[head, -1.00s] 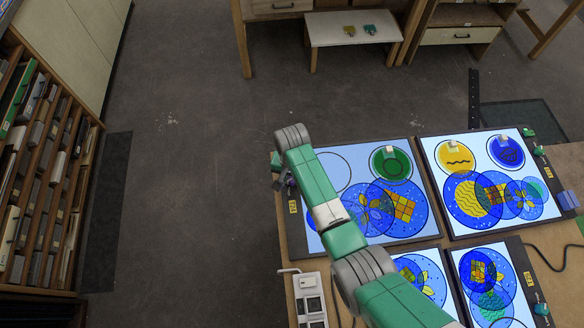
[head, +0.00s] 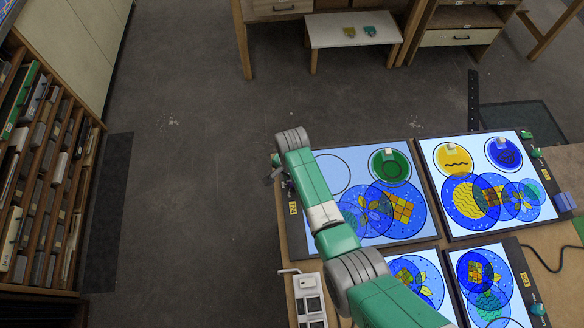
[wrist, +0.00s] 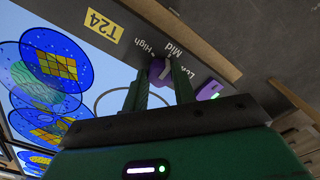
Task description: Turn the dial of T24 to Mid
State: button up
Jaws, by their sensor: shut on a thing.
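The T24 light panel (head: 334,223) is the back left panel on the bench, with coloured glass discs on it. Its yellow T24 label (wrist: 103,25) shows in the wrist view. Beside the label is the dark control strip with the words High, Mid and Low. My gripper (wrist: 160,78) is shut on the dial, with one green finger on each side. The fingers partly cover the dial, and I cannot tell its exact setting. In the head view my arm hides most of the gripper.
A purple part with a green light (wrist: 210,90) lies close to the right finger. A second lit panel (head: 487,220) stands to the right, and smaller panels are in front. A white box (head: 309,298) is near the arm. Open floor lies to the left.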

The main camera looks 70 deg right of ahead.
jog(key=o, duration=1)
notch_tip(320, 180, up, 8)
jog(key=shift+f+p, duration=0.1)
jog(key=shift+p, duration=0.4)
